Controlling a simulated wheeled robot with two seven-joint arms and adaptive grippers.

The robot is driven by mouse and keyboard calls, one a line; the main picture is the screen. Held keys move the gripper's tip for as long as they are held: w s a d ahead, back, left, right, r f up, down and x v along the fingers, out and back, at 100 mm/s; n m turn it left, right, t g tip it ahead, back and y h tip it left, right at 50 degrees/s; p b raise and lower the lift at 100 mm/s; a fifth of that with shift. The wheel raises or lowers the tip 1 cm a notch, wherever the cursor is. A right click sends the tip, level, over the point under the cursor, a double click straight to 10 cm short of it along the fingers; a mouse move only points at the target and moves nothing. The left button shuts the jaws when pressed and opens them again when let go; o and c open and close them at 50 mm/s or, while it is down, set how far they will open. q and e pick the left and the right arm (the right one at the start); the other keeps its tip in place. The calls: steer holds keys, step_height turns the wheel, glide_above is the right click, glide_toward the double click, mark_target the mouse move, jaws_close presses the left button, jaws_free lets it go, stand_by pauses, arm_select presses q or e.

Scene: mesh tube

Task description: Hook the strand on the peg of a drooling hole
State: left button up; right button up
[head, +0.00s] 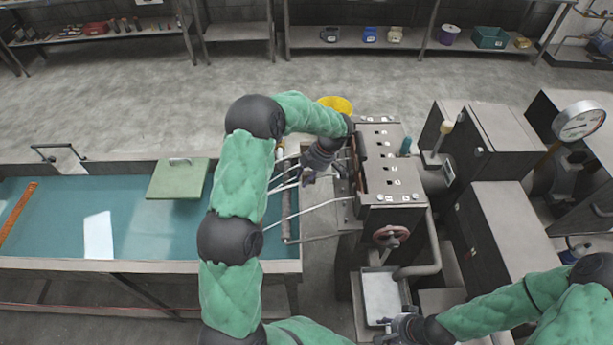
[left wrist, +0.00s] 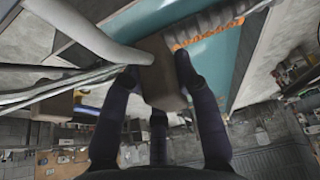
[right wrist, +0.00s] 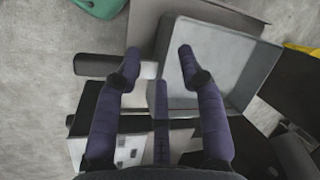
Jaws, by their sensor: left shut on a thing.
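Several pale strands (head: 310,216) run between the left side of the dark machine (head: 390,185) and the end of the water bath. My left gripper (head: 312,172) is among them, close to the machine's left face. In the left wrist view its fingers (left wrist: 155,68) are shut on a grey-brown block (left wrist: 160,80). A thick pale strand (left wrist: 85,30) passes beside the block's upper end; I cannot tell if they touch. The drooling hole and its peg cannot be made out. My right gripper (head: 396,328) is open and empty over the grey tray (right wrist: 250,60), low at the machine's front.
The water bath (head: 140,232) fills the left, with a green lid (head: 180,179) across it and a grooved roller (head: 290,212) at its right end. A yellow bowl (head: 336,104) is behind. The far floor is clear.

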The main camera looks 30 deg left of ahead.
arm_select(q)
steer(key=shift+f+b, duration=0.45)
steer(key=shift+b, duration=0.15)
arm_select(e)
steer(key=shift+f, duration=0.6)
arm_select(q)
steer(key=shift+f, duration=0.1)
arm_select(e)
steer(key=shift+s+f, duration=0.1)
steer(key=shift+s, duration=0.05)
arm_select(q)
steer(key=shift+f, duration=0.1)
steer(key=shift+f+b, duration=0.15)
steer(key=shift+b, duration=0.2)
arm_select(e)
steer(key=shift+f, duration=0.25)
arm_select(q)
steer(key=shift+f+b, duration=0.55)
steer(key=shift+b, duration=0.1)
arm_select(e)
steer(key=shift+f, duration=0.7)
arm_select(q)
steer(key=o, duration=1.1)
steer(key=shift+c, duration=0.2)
